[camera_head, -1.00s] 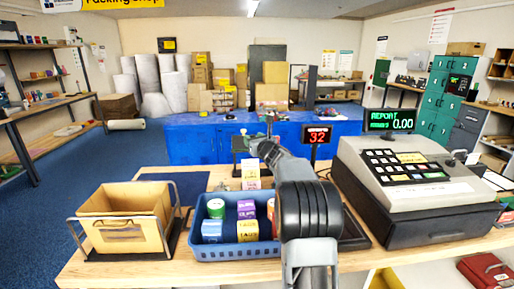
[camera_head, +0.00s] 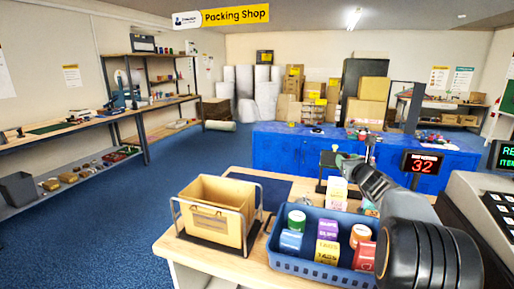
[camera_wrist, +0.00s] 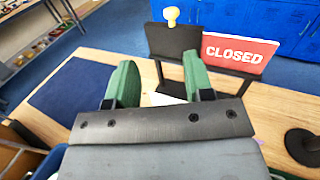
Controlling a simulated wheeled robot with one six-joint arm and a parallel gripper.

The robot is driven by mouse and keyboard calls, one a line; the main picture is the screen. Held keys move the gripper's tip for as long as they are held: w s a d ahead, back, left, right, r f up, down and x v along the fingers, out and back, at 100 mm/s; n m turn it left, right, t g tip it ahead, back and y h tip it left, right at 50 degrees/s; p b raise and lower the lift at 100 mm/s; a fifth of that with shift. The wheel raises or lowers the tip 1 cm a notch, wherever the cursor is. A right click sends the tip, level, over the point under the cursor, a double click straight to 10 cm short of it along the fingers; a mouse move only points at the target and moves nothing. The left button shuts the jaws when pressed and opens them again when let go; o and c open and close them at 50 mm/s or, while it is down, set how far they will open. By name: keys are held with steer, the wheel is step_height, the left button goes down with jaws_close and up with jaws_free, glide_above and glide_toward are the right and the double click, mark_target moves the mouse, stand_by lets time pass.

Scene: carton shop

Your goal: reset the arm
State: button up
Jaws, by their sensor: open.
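My gripper (camera_wrist: 160,84) shows in the wrist view with its two green fingers spread apart and nothing between them. It is above the wooden counter (camera_wrist: 285,92), facing a dark stand with a red CLOSED sign (camera_wrist: 240,50). In the head view my arm reaches from the lower right over the counter. The fingers are hard to make out there.
A blue basket (camera_head: 300,267) of small labelled boxes and tubs stands beside my arm. A cardboard carton (camera_head: 212,212) in a metal frame stands left of it. A 32 display (camera_head: 422,163) and a cash register (camera_head: 490,215) are right. Blue floor at left is clear.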

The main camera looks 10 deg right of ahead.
steer(key=s+a+f+n+g+y+p, duration=0.1)
steer(key=s+a+n+g+y, duration=0.15)
steer(key=s+a+n, duration=0.4)
steer(key=s+a+f+n+g+y+p, duration=0.1)
steer(key=s+a+n+g+y, duration=0.15)
steer(key=a+n, duration=0.6)
steer(key=s+a+f+n+g+y+p, duration=0.1)
steer(key=s+a+n+g, duration=0.2)
steer(key=s+a+n, duration=0.45)
steer(key=s+a+f+n+g+h+p, duration=0.1)
steer(key=s+f+n+g+h, duration=0.1)
steer(key=s+n, duration=0.4)
steer(key=s+a+f+n+g+h+p, duration=0.1)
steer(key=s+f+n+g+h, duration=0.2)
steer(key=s+f+n, duration=0.3)
steer(key=s+n+g, duration=0.1)
steer(key=s, duration=0.4)
steer(key=shift+s+p, duration=0.25)
steer(key=shift+p, duration=0.1)
steer(key=shift+c, duration=0.5)
